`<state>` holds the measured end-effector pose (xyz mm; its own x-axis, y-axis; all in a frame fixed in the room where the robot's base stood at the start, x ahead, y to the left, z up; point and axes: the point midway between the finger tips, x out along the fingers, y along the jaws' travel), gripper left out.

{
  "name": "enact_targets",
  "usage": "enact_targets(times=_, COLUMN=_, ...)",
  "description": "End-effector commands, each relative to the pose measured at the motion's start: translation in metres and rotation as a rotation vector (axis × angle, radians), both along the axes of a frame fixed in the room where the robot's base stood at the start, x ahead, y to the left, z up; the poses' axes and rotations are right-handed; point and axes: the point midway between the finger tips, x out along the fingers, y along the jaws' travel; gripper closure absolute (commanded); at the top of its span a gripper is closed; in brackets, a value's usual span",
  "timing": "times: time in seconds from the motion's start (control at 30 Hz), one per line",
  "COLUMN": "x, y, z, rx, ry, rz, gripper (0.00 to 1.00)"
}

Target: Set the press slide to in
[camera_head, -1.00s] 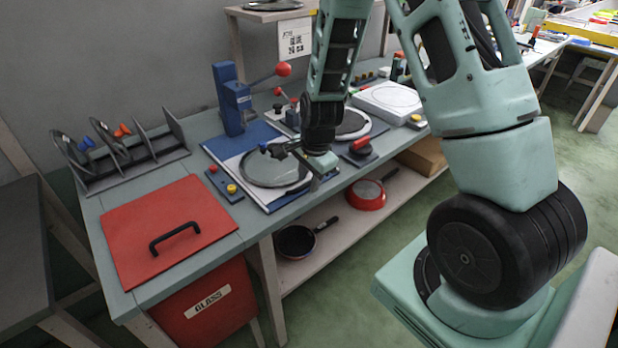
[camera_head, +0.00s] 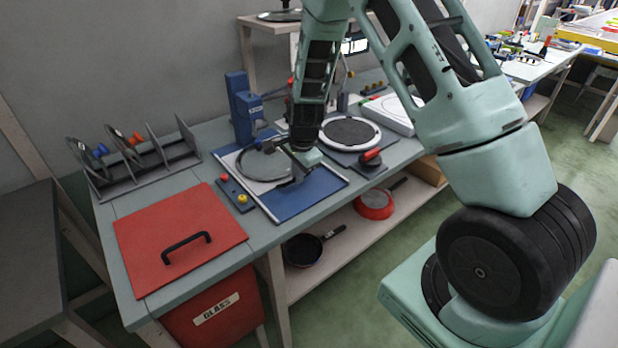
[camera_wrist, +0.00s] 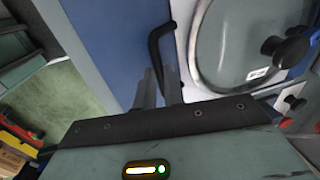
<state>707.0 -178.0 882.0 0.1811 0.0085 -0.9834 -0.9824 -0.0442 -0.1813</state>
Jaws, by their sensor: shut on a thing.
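The press slide (camera_head: 259,187) is a pale plate on a blue base (camera_head: 312,196), carrying a round glass lid (camera_head: 258,167). It sits toward the back of the base, close to the blue press column (camera_head: 241,110), with bare blue base in front. My gripper (camera_head: 293,180) is at the slide's front edge, shut on its black handle (camera_wrist: 156,42). The wrist view shows the handle running up from between my fingers (camera_wrist: 160,88), beside the lid (camera_wrist: 235,45) and its dark knob (camera_wrist: 287,48). My wrist hides part of the lid and the press lever in the head view.
A red panel with a black handle (camera_head: 186,246) lies front left, with a lid rack (camera_head: 135,155) behind it. A small button box (camera_head: 236,192) stands left of the base. A round dark plate (camera_head: 350,132) and a red-handled control (camera_head: 371,158) are to the right.

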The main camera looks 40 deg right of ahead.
Motion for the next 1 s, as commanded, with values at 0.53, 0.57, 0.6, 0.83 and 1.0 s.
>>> enact_targets(times=0.53, x=0.01, y=0.0, z=0.001, rx=-0.002, ry=-0.01, rz=0.0, gripper=0.67)
enact_targets(times=0.57, x=0.01, y=0.0, z=0.001, rx=-0.002, ry=-0.009, rz=0.0, gripper=0.67)
enact_targets(times=0.6, x=0.009, y=0.0, z=0.001, rx=-0.002, ry=-0.008, rz=0.0, gripper=0.67)
enact_targets(times=0.83, x=0.008, y=0.0, z=0.002, rx=-0.001, ry=-0.005, rz=0.0, gripper=0.67)
enact_targets(times=1.0, x=0.005, y=0.001, z=0.021, rx=-0.001, ry=-0.007, rz=0.002, gripper=0.67)
